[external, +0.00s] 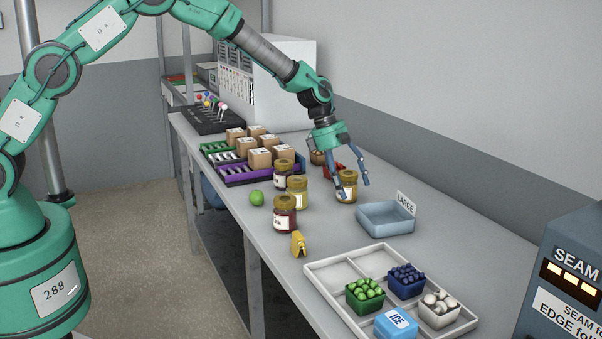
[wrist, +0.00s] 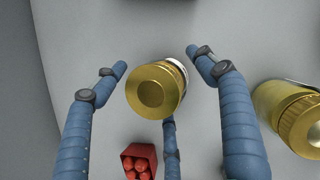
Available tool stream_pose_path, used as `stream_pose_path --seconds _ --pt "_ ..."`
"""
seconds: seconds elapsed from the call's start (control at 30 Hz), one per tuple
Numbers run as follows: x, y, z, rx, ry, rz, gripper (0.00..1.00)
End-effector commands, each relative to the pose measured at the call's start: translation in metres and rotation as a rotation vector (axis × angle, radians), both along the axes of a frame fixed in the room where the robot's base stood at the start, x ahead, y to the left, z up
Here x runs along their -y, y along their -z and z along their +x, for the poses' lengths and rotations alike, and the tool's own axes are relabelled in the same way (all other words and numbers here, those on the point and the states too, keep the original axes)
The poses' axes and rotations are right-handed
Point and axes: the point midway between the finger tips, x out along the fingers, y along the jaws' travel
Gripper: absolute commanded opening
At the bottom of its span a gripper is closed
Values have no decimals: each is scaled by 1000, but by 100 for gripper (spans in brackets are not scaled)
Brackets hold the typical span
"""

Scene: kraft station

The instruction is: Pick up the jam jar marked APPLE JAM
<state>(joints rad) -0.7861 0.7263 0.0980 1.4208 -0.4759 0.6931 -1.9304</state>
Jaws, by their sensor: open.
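A jam jar with a gold lid and white label (external: 347,190) stands upright on the table between my open fingers. In the wrist view its gold lid (wrist: 152,92) lies between the blue fingers, with gaps at both sides. My gripper (external: 354,189) is open around this jar, pointing down; the wrist view shows it too (wrist: 157,60). Three other jars stand to the left: a dark red one (external: 285,215), a pale yellow one (external: 298,191) and a dark one behind (external: 283,173). No label text is readable, so I cannot tell which is APPLE JAM.
A blue-grey bin marked LARGE (external: 385,220) stands just right of the gripped-around jar. A red basket (wrist: 140,161) lies close to the fingers. Another gold-lidded jar (wrist: 292,112) is at the right of the wrist view. A lime (external: 257,198) and a yellow object (external: 298,244) lie near the front edge.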

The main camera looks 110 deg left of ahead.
Motion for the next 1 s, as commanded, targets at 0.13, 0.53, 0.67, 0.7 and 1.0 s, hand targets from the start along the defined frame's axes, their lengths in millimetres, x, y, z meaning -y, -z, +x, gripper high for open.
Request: stream_pose_path --seconds 0.13,0.53,0.67,0.7,1.0 --pt "0 0 0 0 0 0 71" --pt "0 0 0 0 0 0 21" --pt "0 -1 0 1 0 0 10" --pt "0 -1 0 1 0 0 10" --pt "0 -11 0 1 1 1 3"
